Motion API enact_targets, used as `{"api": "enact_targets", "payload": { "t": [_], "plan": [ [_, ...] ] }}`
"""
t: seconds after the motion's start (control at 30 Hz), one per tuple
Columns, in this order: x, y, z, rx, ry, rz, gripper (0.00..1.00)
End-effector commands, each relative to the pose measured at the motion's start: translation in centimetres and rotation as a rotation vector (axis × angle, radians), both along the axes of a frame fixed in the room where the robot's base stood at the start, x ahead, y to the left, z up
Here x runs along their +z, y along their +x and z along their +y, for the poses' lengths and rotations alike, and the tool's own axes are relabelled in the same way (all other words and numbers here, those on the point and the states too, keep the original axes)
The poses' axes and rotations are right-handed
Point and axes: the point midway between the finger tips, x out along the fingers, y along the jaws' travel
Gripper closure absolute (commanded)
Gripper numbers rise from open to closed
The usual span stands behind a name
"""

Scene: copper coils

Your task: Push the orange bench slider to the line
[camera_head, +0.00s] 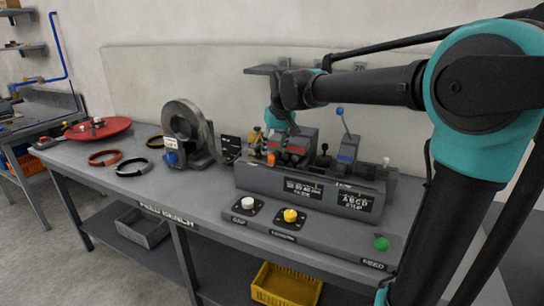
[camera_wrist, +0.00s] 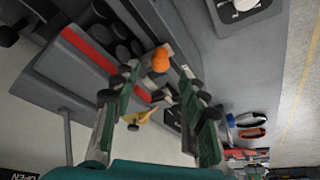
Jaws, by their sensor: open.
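The orange slider knob (camera_head: 271,159) sits at the left end of the grey bench unit (camera_head: 262,181). In the wrist view the orange knob (camera_wrist: 160,61) is just beyond my fingertips, roughly midway between them. My gripper (camera_wrist: 158,82) is open, with its two green-and-black fingers spread and nothing held. In the head view my gripper (camera_head: 279,122) hangs above and behind the knob, small and partly lost among the fixtures. Whether a finger touches the knob I cannot tell. I cannot make out the line.
A blue-handled lever (camera_head: 346,125) stands right of the knob, and a grey coil ring (camera_head: 183,125) stands to its left. White (camera_head: 247,203), yellow (camera_head: 290,215) and green (camera_head: 381,243) buttons line the front. A red dish (camera_head: 97,129) and copper rings (camera_head: 105,158) lie far left.

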Motion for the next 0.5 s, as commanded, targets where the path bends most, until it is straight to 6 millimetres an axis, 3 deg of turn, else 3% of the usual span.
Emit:
{"api": "enact_targets", "payload": {
  "t": [0.2, 0.5],
  "plan": [
    [-3.1, 1.2, 0.5, 0.0, 0.0, 0.0, 0.56],
    [-4.4, 1.7, 0.8, 0.0, 0.0, 0.0, 0.56]
  ]
}}
